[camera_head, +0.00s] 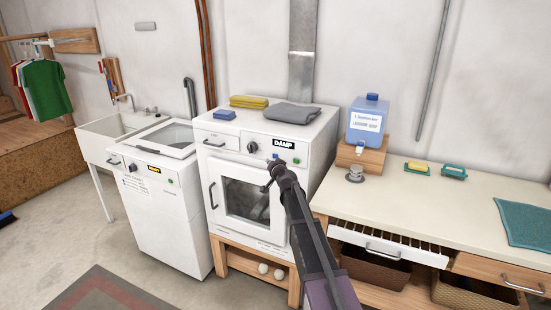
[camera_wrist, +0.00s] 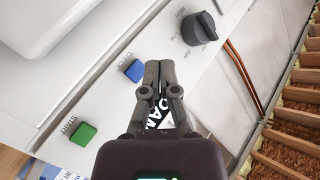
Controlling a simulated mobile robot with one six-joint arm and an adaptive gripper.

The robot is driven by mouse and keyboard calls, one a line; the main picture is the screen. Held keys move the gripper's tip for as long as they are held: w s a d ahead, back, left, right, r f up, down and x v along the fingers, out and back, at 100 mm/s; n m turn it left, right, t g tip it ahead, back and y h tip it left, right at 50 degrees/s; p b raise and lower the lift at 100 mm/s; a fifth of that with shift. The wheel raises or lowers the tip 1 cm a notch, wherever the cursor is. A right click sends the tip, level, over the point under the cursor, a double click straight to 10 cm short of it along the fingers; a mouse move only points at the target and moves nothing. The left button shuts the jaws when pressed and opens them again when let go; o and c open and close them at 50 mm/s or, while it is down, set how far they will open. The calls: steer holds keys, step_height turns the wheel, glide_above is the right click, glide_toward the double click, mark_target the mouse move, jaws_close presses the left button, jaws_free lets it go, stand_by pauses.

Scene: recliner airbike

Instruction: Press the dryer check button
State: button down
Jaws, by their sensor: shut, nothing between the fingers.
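The white dryer (camera_head: 245,165) stands at the centre of the head view, with a dark display reading DAMP (camera_head: 284,144) on its front panel. Its blue check button (camera_wrist: 134,71), labelled CHECK, shows in the wrist view. The button also shows as a small blue spot in the head view (camera_head: 276,155). My gripper (camera_wrist: 158,66) is shut and empty, its fingertips in front of the panel, just right of the blue button in the wrist view. In the head view my gripper (camera_head: 272,168) is just below the button. I cannot tell any contact with the panel.
A green start button (camera_wrist: 83,134) and a black knob (camera_wrist: 199,28) lie either side on the panel. A grey cloth (camera_head: 291,112) and yellow folded cloth (camera_head: 249,102) lie on the dryer. A washer (camera_head: 165,210) stands left; a counter (camera_head: 420,195) with an open drawer stands right.

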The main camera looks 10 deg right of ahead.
steer(key=shift+s+a, duration=0.8)
steer(key=shift+s, duration=0.25)
steer(key=s+a+f+n+g+y+p, duration=0.1)
steer(key=s+a+f+n+g, duration=0.15)
steer(key=s, duration=0.45)
steer(key=s+a+f+n+g+p, duration=0.1)
steer(key=s+f+g, duration=0.2)
steer(key=s, duration=0.3)
steer(key=s+a+f+n+g+y+p, duration=0.1)
steer(key=s+f+n+g, duration=0.15)
steer(key=s, duration=0.45)
steer(key=s+d+f+g+h+p, duration=0.1)
steer(key=s+g, duration=0.3)
steer(key=s, duration=0.7)
steer(key=s+d+f+g+h, duration=0.2)
steer(key=s+d+g+h, duration=0.1)
steer(key=s, duration=0.9)
steer(key=shift+s+d+g+h+p, duration=0.35)
steer(key=shift+d+g, duration=0.25)
steer(key=shift+d, duration=0.25)
